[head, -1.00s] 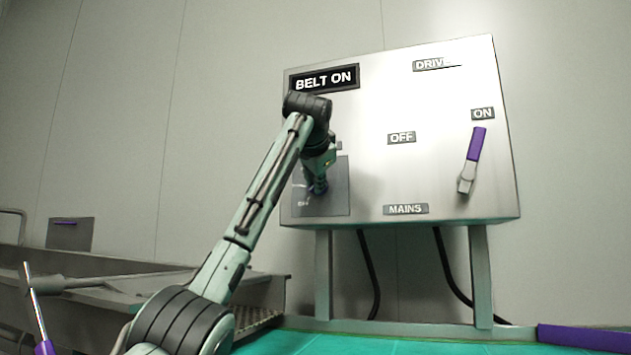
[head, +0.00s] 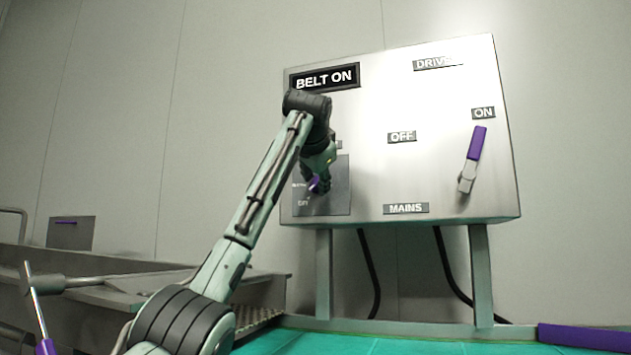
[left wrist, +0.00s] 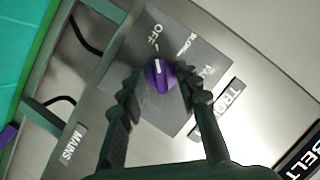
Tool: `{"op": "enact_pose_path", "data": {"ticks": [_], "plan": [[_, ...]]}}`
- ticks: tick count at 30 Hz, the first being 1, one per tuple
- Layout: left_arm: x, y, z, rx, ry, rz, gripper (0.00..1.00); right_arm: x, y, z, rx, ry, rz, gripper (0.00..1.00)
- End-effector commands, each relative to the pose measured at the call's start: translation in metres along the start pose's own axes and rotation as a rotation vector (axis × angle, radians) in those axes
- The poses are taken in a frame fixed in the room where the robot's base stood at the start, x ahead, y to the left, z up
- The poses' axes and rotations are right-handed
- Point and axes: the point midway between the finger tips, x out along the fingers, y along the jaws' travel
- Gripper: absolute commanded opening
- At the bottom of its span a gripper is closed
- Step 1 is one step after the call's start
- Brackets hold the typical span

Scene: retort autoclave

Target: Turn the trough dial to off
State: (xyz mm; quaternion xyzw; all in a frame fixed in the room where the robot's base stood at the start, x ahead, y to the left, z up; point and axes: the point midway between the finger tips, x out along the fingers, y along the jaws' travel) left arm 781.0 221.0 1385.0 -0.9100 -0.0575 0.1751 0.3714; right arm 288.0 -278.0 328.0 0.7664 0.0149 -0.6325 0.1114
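The trough dial is a purple knob with a white pointer mark (left wrist: 160,75), on a dark square plate (left wrist: 190,100) in the left wrist view. Its pointer faces the OFF label (left wrist: 154,34); SLOW and FAST labels lie to the right. The dial also shows in the head view (head: 315,184), partly behind my left gripper (head: 320,172). In the left wrist view my left gripper (left wrist: 159,76) is open, one finger on each side of the dial, with narrow gaps to it. My right gripper is not in view.
The steel control box (head: 370,180) carries a BELT ON sign (head: 325,78) and a purple-handled mains lever (head: 473,158) up near ON, at its right. A metal trough (head: 120,295) stands at lower left. A green surface (head: 330,343) lies in front of the box.

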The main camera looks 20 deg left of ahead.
Motion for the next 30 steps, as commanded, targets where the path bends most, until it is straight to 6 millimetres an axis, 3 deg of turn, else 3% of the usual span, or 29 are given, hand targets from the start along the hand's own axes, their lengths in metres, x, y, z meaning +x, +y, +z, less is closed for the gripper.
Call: {"op": "enact_pose_path", "data": {"ticks": [5, 12, 18, 30], "plan": [[-0.023, -0.001, -0.001, 0.000, 0.004, -0.002, 0.33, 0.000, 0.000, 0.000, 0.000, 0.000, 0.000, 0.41], [-0.076, -0.001, -0.001, 0.000, 0.004, -0.002, 0.33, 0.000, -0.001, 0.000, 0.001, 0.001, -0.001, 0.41], [-0.107, 0.000, 0.000, -0.001, 0.002, -0.001, 0.33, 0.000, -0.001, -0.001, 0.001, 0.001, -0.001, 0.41], [-0.118, 0.000, 0.000, -0.001, -0.001, 0.001, 0.33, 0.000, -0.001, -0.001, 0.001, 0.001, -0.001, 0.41]]}}
